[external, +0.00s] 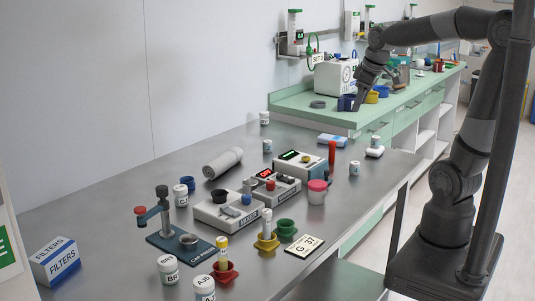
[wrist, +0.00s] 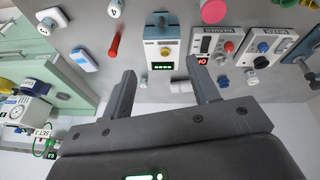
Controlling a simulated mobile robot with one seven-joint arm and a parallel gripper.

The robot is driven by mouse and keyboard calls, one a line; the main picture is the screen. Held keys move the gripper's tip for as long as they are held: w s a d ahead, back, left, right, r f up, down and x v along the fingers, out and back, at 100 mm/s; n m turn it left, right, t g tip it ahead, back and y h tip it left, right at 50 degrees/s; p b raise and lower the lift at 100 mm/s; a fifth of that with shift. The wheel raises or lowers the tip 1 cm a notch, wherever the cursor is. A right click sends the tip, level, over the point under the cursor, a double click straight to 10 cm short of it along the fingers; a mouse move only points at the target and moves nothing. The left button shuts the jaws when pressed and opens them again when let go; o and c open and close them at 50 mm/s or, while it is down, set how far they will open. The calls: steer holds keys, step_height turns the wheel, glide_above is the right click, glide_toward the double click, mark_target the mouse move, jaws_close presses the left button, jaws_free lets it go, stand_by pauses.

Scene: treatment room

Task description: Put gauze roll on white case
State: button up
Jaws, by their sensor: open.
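The gauze roll looks to be the pale grey-white cylinder (external: 222,162) lying on the steel table near the wall. In the wrist view a pale roll (wrist: 181,87) shows between my fingers, partly hidden by the right one. A low white case (external: 374,153) lies at the table's right end with a small jar on or against it; a white block that seems the same shows in the wrist view (wrist: 52,19). My gripper (external: 358,106) is open and empty, high up at the far right, well away from the roll; its fingers show in the wrist view (wrist: 162,70).
Instruments with displays (external: 300,165) stand in front of and right of the roll. A blue-white pack (external: 332,140) lies near the back. A green counter (external: 400,97) adjoins. The left tabletop is fairly clear.

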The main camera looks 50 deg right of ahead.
steer(key=s+a+f+m+t, duration=0.1)
steer(key=s+a+m, duration=0.1)
steer(key=s+a, duration=0.6)
steer(key=shift+s+a+f+t+y, duration=0.2)
steer(key=shift+s+f+t+y, duration=0.15)
steer(key=shift+s, duration=0.9)
